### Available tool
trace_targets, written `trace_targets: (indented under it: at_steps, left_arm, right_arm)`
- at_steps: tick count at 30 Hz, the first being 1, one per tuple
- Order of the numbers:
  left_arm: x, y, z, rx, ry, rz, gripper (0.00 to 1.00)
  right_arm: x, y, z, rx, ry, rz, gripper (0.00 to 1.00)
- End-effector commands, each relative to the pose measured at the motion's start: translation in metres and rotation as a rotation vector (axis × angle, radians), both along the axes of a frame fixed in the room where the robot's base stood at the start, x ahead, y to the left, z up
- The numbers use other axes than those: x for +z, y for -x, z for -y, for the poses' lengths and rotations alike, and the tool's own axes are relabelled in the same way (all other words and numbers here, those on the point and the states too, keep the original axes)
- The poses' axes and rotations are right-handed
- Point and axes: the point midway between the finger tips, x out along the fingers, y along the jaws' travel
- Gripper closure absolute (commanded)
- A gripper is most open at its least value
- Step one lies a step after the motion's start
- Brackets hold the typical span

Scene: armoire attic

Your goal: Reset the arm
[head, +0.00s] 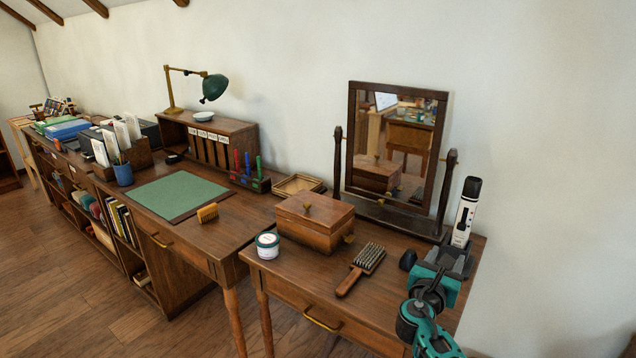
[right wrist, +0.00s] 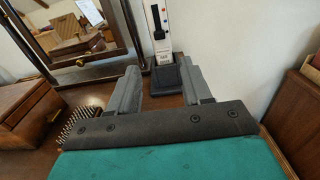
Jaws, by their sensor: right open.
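My right arm (head: 428,325), teal and dark grey, comes in at the lower right of the head view. My right gripper (head: 445,266) is over the right end of the dressing table. In the right wrist view its two grey fingers (right wrist: 160,72) are spread apart with nothing between them. A white and black handheld device (head: 466,212) stands upright in a dark stand (right wrist: 165,79) just beyond the fingertips. It looks like a trimmer. Whether the fingers touch the stand cannot be told. My left gripper is not in view.
A desk with a green mat (head: 178,194) stands left. A wall is close behind.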

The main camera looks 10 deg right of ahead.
Motion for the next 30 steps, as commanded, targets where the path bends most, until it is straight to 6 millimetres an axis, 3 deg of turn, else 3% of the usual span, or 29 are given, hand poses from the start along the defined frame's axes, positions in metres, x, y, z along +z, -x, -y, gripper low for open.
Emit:
trace_targets:
  at_steps: [5, 11, 16, 21, 30]
  left_arm:
    - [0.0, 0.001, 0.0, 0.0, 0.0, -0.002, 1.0]
    - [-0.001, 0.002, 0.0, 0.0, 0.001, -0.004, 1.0]
    - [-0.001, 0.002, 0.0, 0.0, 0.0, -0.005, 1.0]
    - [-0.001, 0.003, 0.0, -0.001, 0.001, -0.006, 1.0]
    - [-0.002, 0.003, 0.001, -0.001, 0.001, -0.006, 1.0]
  right_arm:
    - [-0.016, 0.026, -0.005, -0.038, -0.197, 0.106, 0.51]
    - [-0.06, 0.108, -0.034, -0.232, -0.826, 0.415, 0.51]
    - [-0.087, 0.184, -0.083, -0.524, -1.355, 0.622, 0.51]
    - [-0.091, 0.24, -0.13, -0.811, -1.678, 0.713, 0.51]
    - [-0.071, 0.31, -0.192, -1.242, -1.966, 0.744, 0.51]
